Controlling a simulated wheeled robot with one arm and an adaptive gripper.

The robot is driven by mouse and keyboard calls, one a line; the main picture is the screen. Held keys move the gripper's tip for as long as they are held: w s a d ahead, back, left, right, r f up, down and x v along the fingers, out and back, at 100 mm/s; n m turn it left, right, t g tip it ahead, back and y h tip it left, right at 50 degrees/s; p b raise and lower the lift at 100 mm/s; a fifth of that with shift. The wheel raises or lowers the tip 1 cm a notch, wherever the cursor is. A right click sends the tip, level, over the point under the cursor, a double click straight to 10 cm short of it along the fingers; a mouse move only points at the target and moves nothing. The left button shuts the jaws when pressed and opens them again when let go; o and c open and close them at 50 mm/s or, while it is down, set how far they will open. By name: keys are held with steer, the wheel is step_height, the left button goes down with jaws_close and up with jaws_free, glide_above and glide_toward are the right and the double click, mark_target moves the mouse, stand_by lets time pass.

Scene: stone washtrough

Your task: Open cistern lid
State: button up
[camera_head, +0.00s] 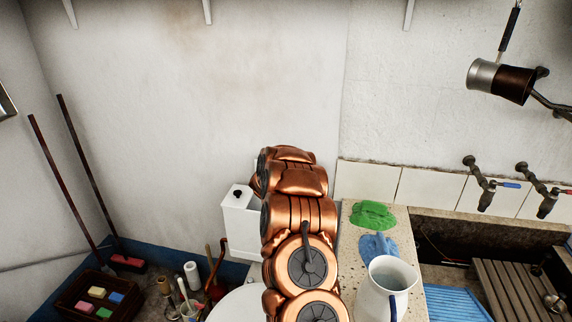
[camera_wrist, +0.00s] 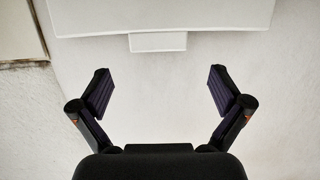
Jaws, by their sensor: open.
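The white cistern (camera_head: 240,236) stands against the wall, left of my copper arm, which hides its right part. The head view does not show the fingers.
A white jug (camera_head: 385,290), a green cloth (camera_head: 373,214) and a blue cloth (camera_head: 377,246) are on the stone ledge right of my arm. Taps (camera_head: 484,190) are over the trough. A crate of sponges (camera_head: 92,300) and two long poles (camera_head: 72,185) stand left.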

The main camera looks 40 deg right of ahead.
steer(key=shift+v, duration=2.4)
steer(key=shift+w+r, duration=0.1)
steer(key=shift+w, duration=0.05)
